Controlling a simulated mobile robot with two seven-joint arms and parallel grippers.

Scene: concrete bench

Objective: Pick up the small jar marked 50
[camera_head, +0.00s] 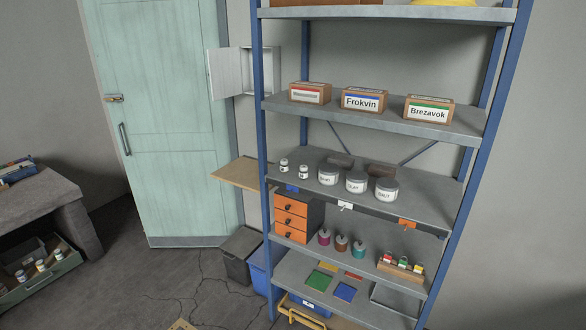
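Two small white-labelled jars stand at the left end of the middle shelf (415,205): one small jar (284,166) further left, the other small jar (304,173) just right of it. Both are upright and apart. Their labels are too small to read, so I cannot tell which is marked 50. More small light jars (41,265) sit in the open drawer (30,285) at the lower left, also unreadable. Neither of my grippers is in view.
Three larger labelled jars (328,175) stand right of the small pair. Below are an orange drawer unit (291,222) and bottles (341,243). A wooden board (240,173) juts left of the blue upright. The floor before the door is clear.

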